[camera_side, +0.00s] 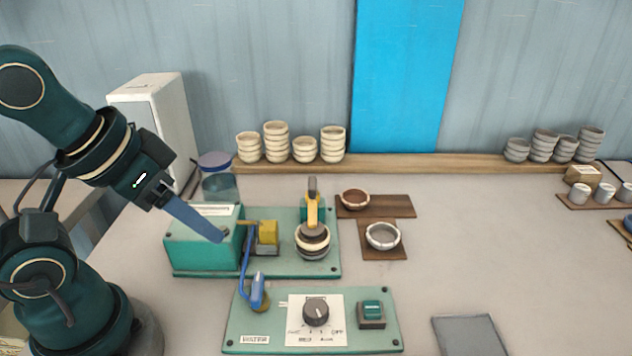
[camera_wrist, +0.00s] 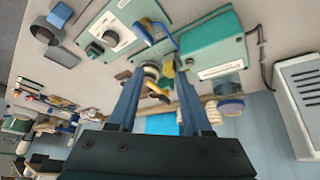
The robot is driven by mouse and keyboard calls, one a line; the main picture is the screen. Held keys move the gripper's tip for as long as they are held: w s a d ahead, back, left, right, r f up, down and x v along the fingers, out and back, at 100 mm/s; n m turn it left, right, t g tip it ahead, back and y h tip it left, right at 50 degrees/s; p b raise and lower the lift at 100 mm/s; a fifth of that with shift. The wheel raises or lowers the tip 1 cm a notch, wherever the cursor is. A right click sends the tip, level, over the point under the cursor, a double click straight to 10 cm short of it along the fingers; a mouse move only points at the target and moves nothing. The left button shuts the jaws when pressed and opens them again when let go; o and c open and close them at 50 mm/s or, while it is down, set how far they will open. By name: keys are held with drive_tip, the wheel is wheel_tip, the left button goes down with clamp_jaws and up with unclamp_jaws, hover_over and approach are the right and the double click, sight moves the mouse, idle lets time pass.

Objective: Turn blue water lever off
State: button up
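The blue water lever (camera_side: 257,288) stands at the left end of the green control panel (camera_side: 270,329), near the "WATER" label. A thin blue pipe rises from it toward the green box. Blue also shows near the top of the wrist view, where I take it for the lever and pipe (camera_wrist: 168,36). My gripper (camera_side: 222,238) has long blue-grey fingers, seen edge-on in the side view against the green box (camera_side: 203,245), up and left of the lever. In the wrist view the gripper (camera_wrist: 160,74) has its fingers spread, with nothing held between them.
The panel also has a dark knob (camera_side: 316,310) and a green button (camera_side: 372,311). Behind it are a yellow block (camera_side: 267,232) and a stack of dishes (camera_side: 312,240) under a yellow-handled part. Bowls (camera_side: 383,236) sit on brown boards to the right.

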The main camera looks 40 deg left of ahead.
drive_tip(key=n, duration=0.1)
drive_tip(key=n+g, duration=0.5)
drive_tip(key=n, duration=0.2)
hover_over(257, 285)
wheel_tip(257, 285, down, 6)
drive_tip(key=shift+w+a+r, duration=0.1)
drive_tip(key=shift+w+a, duration=0.05)
drive_tip(key=shift+f+g, duration=0.3)
drive_tip(key=shift+f, duration=2.65)
clamp_jaws()
